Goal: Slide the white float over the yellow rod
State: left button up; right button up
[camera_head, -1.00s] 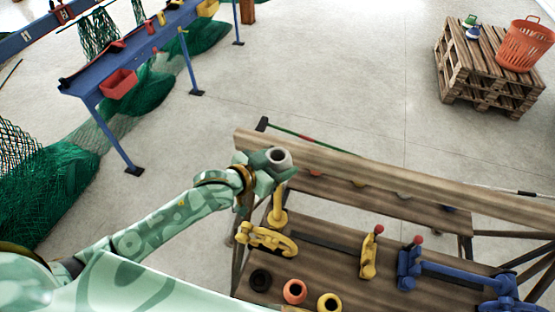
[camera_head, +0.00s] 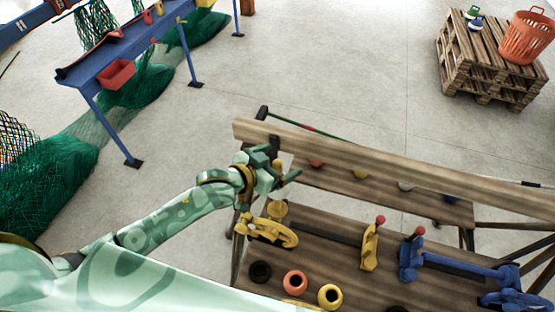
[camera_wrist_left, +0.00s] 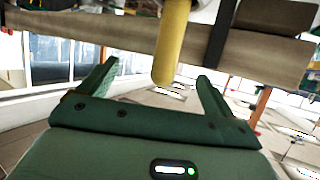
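My right gripper is not in view.
On the wooden bench (camera_head: 225,128) stand a yellow clamp (camera_head: 370,247) and a blue clamp (camera_head: 410,258). Black (camera_head: 260,272), orange (camera_head: 295,282) and yellow (camera_head: 330,297) floats lie at its front. A pallet stack with an orange basket (camera_head: 527,40) stands far right; open floor lies between.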

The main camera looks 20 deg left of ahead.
pick_arm(q)
jog(key=shift+s+a, duration=0.1)
jog(key=v, duration=1.6)
